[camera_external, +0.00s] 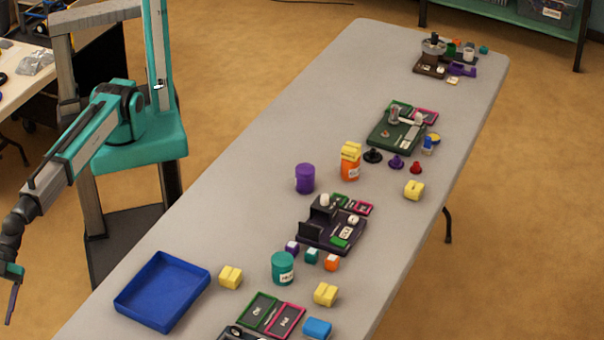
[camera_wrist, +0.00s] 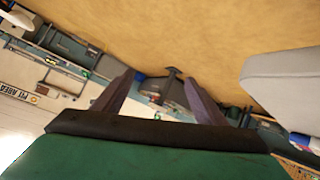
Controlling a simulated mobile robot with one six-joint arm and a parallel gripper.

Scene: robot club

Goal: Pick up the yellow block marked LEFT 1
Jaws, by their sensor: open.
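Several yellow blocks are on the long grey table (camera_external: 300,110). One yellow block (camera_external: 230,277) sits right of the blue tray, another (camera_external: 325,294) is near the front right, and a third (camera_external: 414,190) is farther back near the right edge. More yellow (camera_external: 351,149) shows on top of an orange container. I cannot read LEFT 1 on any of them. My gripper (camera_external: 12,292) hangs at the far left edge, off the table and well apart from the blocks. In the wrist view my gripper (camera_wrist: 157,82) is open, with nothing between its fingers.
An empty-looking blue tray (camera_external: 162,292) lies at the near left of the table. A teal jar (camera_external: 283,268), a purple jar (camera_external: 305,178) and an orange container (camera_external: 350,171) stand along the middle. Dark fixtures and small coloured parts sit between.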

